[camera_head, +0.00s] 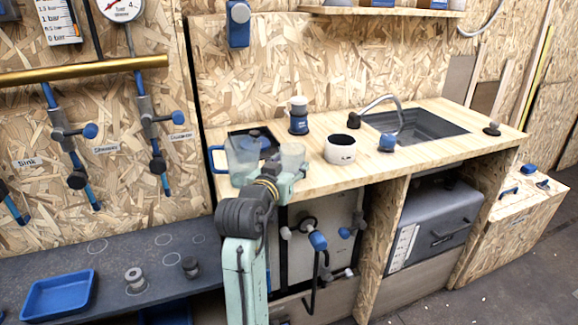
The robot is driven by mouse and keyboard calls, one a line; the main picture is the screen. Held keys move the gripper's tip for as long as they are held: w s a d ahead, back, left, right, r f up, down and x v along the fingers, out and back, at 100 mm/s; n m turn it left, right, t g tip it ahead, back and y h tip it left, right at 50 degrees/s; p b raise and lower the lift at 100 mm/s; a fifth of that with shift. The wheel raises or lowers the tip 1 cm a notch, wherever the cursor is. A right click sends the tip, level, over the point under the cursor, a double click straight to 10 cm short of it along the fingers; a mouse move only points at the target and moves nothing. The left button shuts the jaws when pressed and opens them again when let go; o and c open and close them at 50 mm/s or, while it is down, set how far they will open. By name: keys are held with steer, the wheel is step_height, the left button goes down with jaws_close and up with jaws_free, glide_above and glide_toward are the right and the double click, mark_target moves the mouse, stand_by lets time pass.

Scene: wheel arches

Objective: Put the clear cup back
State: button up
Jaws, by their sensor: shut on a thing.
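I cannot tell whether the cup's base touches the worktop. A second pale see-through shape (292,157) is just right of it, partly behind my wrist; I cannot tell whether it is another cup.
The worktop (440,125) holds a white cup (340,149), a blue-and-white container (299,115), small knobs and a sink (440,120). At lower left, a dark shelf (75,250) with marked circles carries a blue tray (58,296) and two small grey weights (135,278).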

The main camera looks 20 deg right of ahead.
steer(key=shift+f, duration=0.2)
steer(key=o, duration=0.9)
